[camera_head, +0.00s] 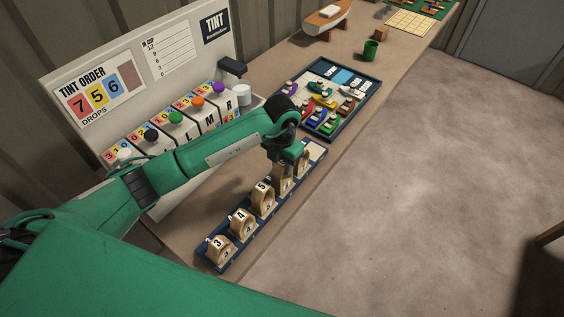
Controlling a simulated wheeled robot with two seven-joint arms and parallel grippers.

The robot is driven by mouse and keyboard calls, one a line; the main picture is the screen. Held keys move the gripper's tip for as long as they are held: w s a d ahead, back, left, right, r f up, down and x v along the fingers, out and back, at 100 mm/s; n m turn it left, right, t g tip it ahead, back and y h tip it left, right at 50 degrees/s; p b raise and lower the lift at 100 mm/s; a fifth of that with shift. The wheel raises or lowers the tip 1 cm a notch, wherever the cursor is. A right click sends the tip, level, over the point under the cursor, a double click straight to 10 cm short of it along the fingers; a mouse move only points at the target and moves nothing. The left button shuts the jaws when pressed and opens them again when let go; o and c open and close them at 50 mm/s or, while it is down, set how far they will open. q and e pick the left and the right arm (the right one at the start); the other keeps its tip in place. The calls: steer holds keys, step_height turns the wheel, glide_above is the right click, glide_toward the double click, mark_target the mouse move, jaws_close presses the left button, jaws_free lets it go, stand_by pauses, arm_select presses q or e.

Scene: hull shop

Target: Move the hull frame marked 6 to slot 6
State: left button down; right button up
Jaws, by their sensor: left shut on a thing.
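My left gripper (284,173) reaches down over the far half of a long dark blue slotted rack (243,254). It is shut on a light wooden hull frame (285,187), low over the rack; its number is too small to read. I cannot tell whether the frame's foot is in a slot. Nearer frames marked 5 (263,198), 4 (241,223) and 3 (219,249) stand upright in the rack. Another wooden frame (303,163) stands just beyond the gripper, partly hidden by it. My right gripper is out of view.
A dispenser board (150,70) with coloured knobs stands behind my left arm. A dark blue tray (345,82) of coloured parts lies beyond the rack. A green cup (371,50) and a boat model (327,17) stand farther back.

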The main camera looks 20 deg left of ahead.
arm_select(q)
steer(key=shift+f, duration=0.15)
steer(key=c, duration=1)
jaws_free()
steer(key=shift+r, duration=0.45)
step_height(320, 180, up, 12)
steer(key=b, duration=0.3)
steer(key=shift+f+b, duration=0.25)
steer(key=shift+b, duration=0.15)
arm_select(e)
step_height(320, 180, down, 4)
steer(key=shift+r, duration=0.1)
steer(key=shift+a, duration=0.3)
